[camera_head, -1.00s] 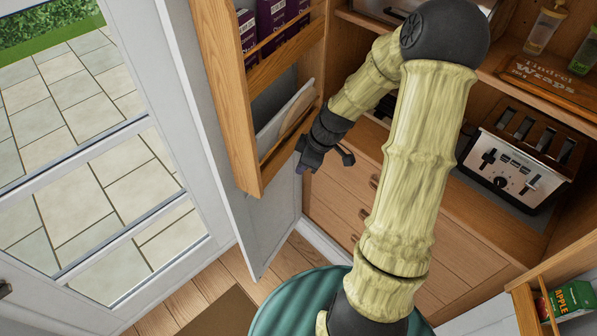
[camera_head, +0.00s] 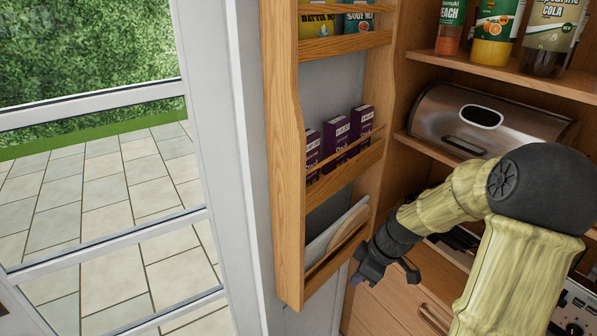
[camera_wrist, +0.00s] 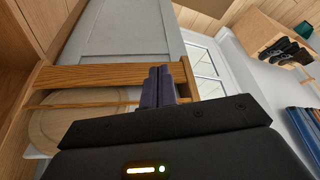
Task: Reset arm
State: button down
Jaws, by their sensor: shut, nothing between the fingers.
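My gripper (camera_head: 372,276) is in front of the lower right part of the wooden door rack (camera_head: 287,180) in the head view. My arm is bent, with its elbow at the right of the picture. In the wrist view my gripper's fingers (camera_wrist: 158,87) are together and hold nothing. They point past the wooden edge of the rack's bottom shelf (camera_wrist: 100,75). Whether they touch the rack I cannot tell.
The bottom rack shelf holds round and flat boards (camera_head: 340,230). Purple boxes (camera_head: 335,137) stand on the shelf above. A metal bread bin (camera_head: 480,118) and bottles (camera_head: 495,30) fill the cupboard at right. A glazed door (camera_head: 100,200) stands at left.

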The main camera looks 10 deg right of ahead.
jog(key=s+a+r+m+h, duration=0.2)
jog(key=s+a+m, duration=0.5)
jog(key=s+m, duration=0.4)
jog(key=shift+s+a+r+h, duration=0.2)
jog(key=shift+a+r+h, duration=0.15)
jog(key=shift+h, duration=0.45)
